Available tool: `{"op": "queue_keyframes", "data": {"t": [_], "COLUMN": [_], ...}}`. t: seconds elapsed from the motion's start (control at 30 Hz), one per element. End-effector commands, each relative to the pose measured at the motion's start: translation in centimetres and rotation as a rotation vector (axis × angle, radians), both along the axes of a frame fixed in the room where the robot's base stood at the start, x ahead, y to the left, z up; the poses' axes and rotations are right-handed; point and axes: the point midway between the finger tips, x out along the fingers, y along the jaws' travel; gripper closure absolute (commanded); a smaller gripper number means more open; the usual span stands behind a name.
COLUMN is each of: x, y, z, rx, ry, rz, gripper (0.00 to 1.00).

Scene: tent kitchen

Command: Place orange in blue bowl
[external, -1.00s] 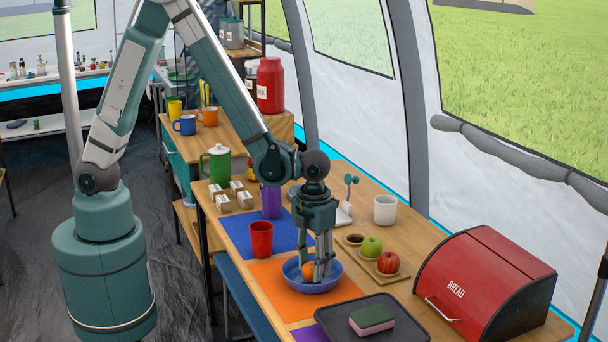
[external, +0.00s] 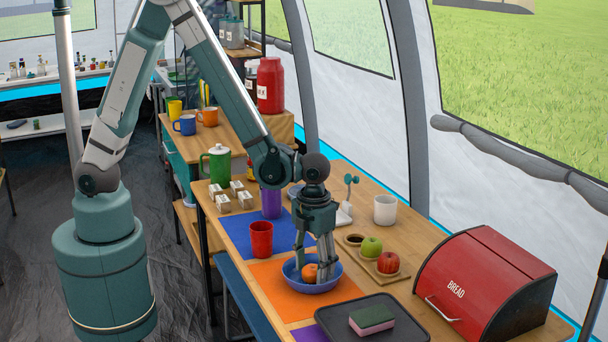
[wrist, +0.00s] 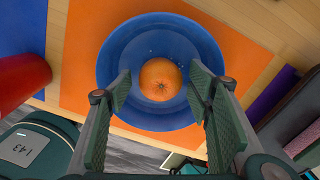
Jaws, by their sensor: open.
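The orange (external: 309,272) lies inside the blue bowl (external: 298,288), which stands on an orange mat. In the wrist view the orange (wrist: 161,80) rests near the middle of the bowl (wrist: 110,66). My gripper (external: 326,277) points down over the bowl, its fingers reaching into or just above it beside the orange. In the wrist view my gripper (wrist: 163,95) has its fingers spread wide with clear space between them, and neither finger touches the orange.
A red cup (external: 261,239) stands left of the bowl. A wooden board (external: 372,265) with a green apple (external: 372,246) and a red apple (external: 388,262) lies to the right. A dark tray (external: 345,325) with a sponge (external: 371,319) is in front, near the red bread box (external: 478,285).

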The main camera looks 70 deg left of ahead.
Motion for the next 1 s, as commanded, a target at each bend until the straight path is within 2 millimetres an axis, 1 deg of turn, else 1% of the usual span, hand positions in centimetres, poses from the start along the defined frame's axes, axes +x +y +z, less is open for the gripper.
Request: {"op": "queue_keyframes", "data": {"t": [0.2,0.37,0.57,1.0], "x": [0.0,0.0,0.0,0.0], "y": [0.0,0.0,0.0,-0.1], "z": [0.4,1.6,3.9,9.8], "rx": [0.0,0.0,0.0,0.0], "ry": [0.0,0.0,0.0,0.0], "rz": [0.0,0.0,0.0,0.0], "gripper": [0.49,0.49,0.49,0.49]}}
